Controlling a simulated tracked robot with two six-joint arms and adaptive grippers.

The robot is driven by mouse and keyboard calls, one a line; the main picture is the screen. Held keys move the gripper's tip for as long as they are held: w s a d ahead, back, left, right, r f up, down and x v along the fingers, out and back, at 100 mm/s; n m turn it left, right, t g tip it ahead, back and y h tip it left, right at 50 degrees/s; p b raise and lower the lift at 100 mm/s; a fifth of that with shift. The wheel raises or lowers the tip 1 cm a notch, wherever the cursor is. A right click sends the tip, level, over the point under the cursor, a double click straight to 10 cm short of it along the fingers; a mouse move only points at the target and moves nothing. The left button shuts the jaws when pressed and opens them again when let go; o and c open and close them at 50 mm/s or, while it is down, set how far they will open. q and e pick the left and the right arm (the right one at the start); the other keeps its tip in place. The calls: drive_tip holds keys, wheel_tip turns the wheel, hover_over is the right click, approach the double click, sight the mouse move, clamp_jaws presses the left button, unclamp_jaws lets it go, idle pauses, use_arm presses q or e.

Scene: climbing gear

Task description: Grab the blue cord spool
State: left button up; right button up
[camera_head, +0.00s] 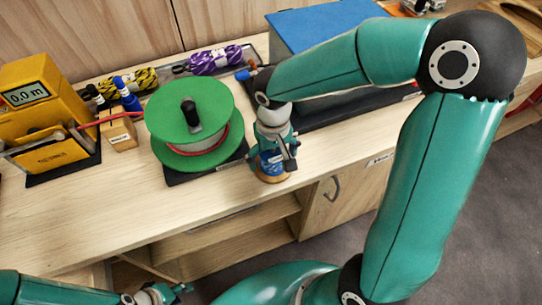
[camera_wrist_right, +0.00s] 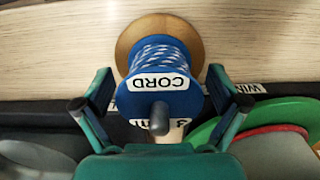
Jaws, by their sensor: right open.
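The blue cord spool (camera_wrist_right: 162,56) is wound with blue and white cord and has a "CORD" label and a tan round flange. In the head view the spool (camera_head: 272,178) is near the front edge of the bench, partly hidden by my right gripper (camera_head: 272,158). In the right wrist view my right gripper (camera_wrist_right: 160,74) is open, with one finger on each side of the spool and gaps visible. My left gripper (camera_head: 160,294) is low at the bottom left of the head view, away from the spool; its finger opening is unclear.
A large green reel (camera_head: 216,104) on a dark base stands just left of the spool. A blue-topped box (camera_head: 318,32) is behind it. A yellow meter (camera_head: 38,100) and purple cord (camera_head: 214,60) lie further left and back. Bare bench lies in front of the reel.

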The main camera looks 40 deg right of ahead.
drive_tip(key=c, duration=1.3)
drive_tip(key=shift+r, duration=0.15)
